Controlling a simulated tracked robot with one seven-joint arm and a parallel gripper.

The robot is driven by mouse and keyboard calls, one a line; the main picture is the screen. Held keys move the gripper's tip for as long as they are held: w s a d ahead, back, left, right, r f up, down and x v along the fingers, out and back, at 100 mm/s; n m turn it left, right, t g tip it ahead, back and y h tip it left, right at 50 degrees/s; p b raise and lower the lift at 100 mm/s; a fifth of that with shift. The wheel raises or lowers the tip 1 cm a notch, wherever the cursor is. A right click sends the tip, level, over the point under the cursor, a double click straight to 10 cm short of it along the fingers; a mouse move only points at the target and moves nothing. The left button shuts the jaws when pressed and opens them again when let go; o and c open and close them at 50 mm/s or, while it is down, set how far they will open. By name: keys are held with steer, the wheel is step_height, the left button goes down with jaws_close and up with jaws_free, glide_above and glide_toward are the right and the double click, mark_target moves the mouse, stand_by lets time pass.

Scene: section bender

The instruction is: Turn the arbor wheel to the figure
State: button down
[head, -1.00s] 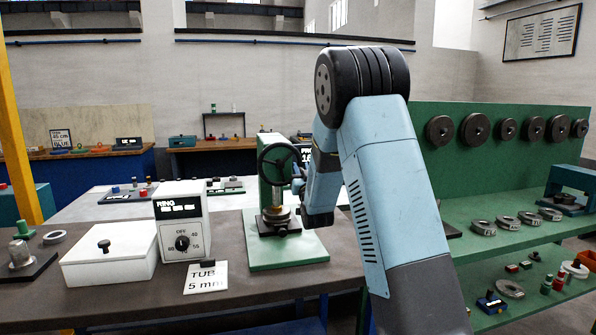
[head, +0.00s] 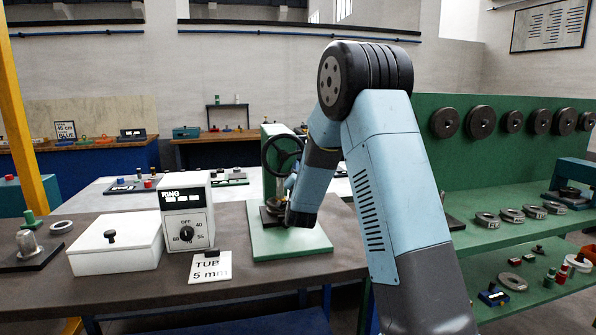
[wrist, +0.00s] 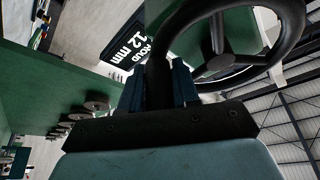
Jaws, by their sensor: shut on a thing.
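The black arbor wheel (head: 266,158) is on the green press (head: 270,135) on the bench. It fills the upper right of the wrist view (wrist: 291,35), with its hub and spokes showing. My gripper (wrist: 158,78) is shut on the wheel's rim, one dark finger on each side of it.
On the bench left of the press stand a white control box (head: 186,212) marked RING, a white lidded box (head: 115,246) and a card (head: 210,267) reading "TUB" and "5 mm". Green shelves (head: 480,185) with metal rings and discs stand at the right.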

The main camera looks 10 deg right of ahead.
steer(key=shift+f, duration=0.1)
stand_by(0.3)
steer(key=c, duration=0.9)
jaws_free()
steer(key=v, duration=1.3)
steer(key=shift+s+a+f, duration=0.15)
steer(key=shift+s+f, duration=0.05)
steer(key=shift+s, duration=0.1)
steer(key=shift+r, duration=0.1)
